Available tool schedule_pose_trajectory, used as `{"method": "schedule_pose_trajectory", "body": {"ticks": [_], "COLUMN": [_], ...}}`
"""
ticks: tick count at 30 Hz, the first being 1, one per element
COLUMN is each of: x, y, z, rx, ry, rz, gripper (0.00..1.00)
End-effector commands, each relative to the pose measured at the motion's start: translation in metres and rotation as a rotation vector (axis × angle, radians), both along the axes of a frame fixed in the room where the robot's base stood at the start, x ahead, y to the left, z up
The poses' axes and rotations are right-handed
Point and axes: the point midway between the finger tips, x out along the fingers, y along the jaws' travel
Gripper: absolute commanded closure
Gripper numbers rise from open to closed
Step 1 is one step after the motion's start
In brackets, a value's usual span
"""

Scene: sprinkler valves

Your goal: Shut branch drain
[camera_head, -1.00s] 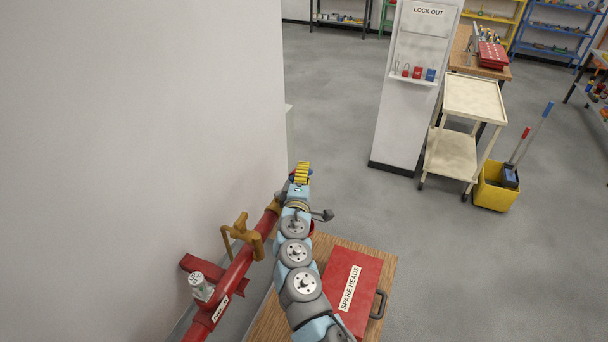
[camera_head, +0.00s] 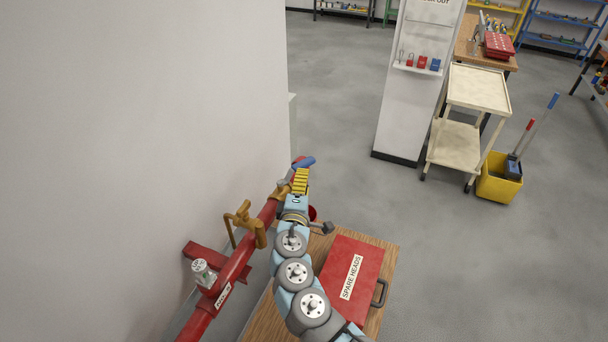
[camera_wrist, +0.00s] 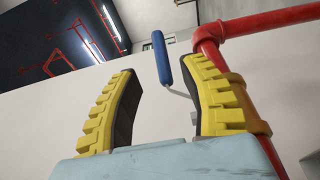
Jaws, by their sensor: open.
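A red pipe (camera_head: 238,262) runs along the white wall. Near its far end is a lever with a blue grip (camera_head: 304,162); I take it to be the drain handle, though no label on it is readable. In the wrist view the blue grip (camera_wrist: 161,58) points up on a thin metal rod, between and beyond my fingers. My gripper (camera_head: 301,181) is at the far end of the pipe, close to the lever. In the wrist view its yellow fingers (camera_wrist: 158,105) are spread and nothing is between the pads. The rod's lower end is partly hidden by the right finger.
A brass valve with a yellow handle (camera_head: 243,221) and a gauge (camera_head: 203,272) sit on the nearer pipe. A red SPARE HEADS case (camera_head: 346,278) lies on a wooden table (camera_head: 385,262) below my arm. A lockout panel (camera_head: 403,110), cart (camera_head: 480,88) and yellow bucket (camera_head: 497,185) stand farther off; open floor lies between.

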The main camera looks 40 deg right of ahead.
Motion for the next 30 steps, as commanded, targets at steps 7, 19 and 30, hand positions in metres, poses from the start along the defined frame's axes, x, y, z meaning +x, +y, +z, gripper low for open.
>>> {"method": "schedule_pose_trajectory", "body": {"ticks": [7, 19, 30], "x": [-0.016, -0.027, -0.029], "y": [0.021, 0.035, 0.029], "z": [-0.002, -0.001, -0.001], "rx": [0.0, 0.001, 0.011], "ry": [0.001, 0.0, -0.003], "rz": [0.002, 0.0, -0.014], "gripper": [0.56, 0.56, 0.9]}}
